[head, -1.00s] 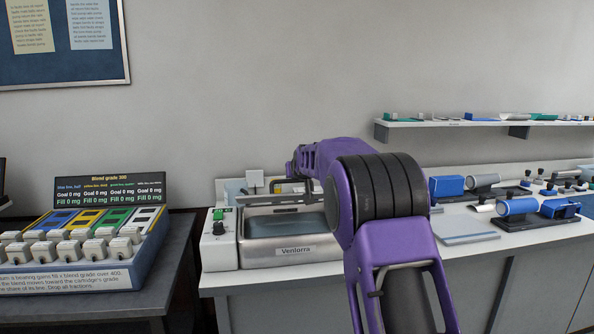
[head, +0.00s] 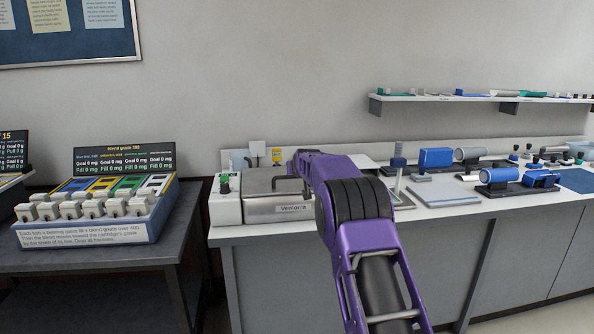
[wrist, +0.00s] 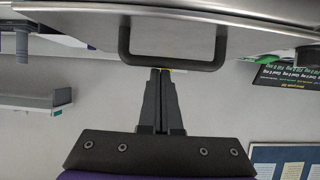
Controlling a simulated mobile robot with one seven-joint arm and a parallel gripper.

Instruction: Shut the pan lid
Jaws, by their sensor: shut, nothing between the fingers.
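The metal pan (head: 283,212), labelled Ventorra, stands on the bench beside a white control box. Its grey lid (head: 262,182) lies low across the pan top in the head view and looks flat or nearly so; I cannot tell whether it is fully seated. The lid fills the top of the wrist view (wrist: 175,35), with its dark U-shaped handle (wrist: 172,65). My gripper (wrist: 160,72) is shut and empty, its fingertips right at the handle bar, touching or very close. In the head view my arm hides the fingertips and the pan's right end.
The control box (head: 224,203) with a green switch adjoins the pan's left side. A stand with a black knob (head: 398,163), blue devices and a flat grey plate (head: 443,193) occupy the bench to the right. A wall shelf (head: 470,98) runs above. A blend-grade station (head: 100,215) stands left.

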